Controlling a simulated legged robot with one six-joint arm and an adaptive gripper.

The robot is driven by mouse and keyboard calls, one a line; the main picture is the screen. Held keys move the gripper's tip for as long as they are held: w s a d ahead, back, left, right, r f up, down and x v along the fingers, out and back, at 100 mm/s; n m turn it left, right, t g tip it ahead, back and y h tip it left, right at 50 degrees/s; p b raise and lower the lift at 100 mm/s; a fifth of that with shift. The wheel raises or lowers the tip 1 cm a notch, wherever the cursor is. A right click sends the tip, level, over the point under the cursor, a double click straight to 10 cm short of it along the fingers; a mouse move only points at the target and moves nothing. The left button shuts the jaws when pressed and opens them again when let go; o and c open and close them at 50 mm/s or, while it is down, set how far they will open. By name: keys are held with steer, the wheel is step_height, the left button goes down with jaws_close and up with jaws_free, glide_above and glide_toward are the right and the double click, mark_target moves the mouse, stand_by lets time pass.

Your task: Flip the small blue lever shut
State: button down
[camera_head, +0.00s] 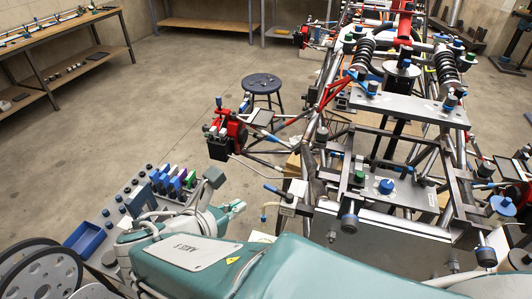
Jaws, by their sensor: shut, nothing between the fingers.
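A small blue lever (273,189) sticks out to the left from a pale bracket at the near left corner of the tube chassis (315,190). It slopes slightly down toward the bracket. Several other blue parts are on the chassis, so I cannot be sure that this is the lever named. My gripper (236,206) is left of this lever and a little lower in the picture, with its teal fingers pointing right. It is shut and empty, and a gap shows between it and the lever. Whether they are at the same height cannot be told.
A grey panel (118,212) with coloured handles and a blue bin (85,239) lies left of my arm. A red clamp unit (236,129) and a round stool (262,84) stand beyond the lever. Open floor lies at the upper left, before a workbench (60,45).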

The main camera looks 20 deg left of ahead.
mark_target(269, 189)
steer(key=x, duration=1)
steer(key=shift+w+d+f, duration=0.1)
steer(key=shift+w, duration=0.1)
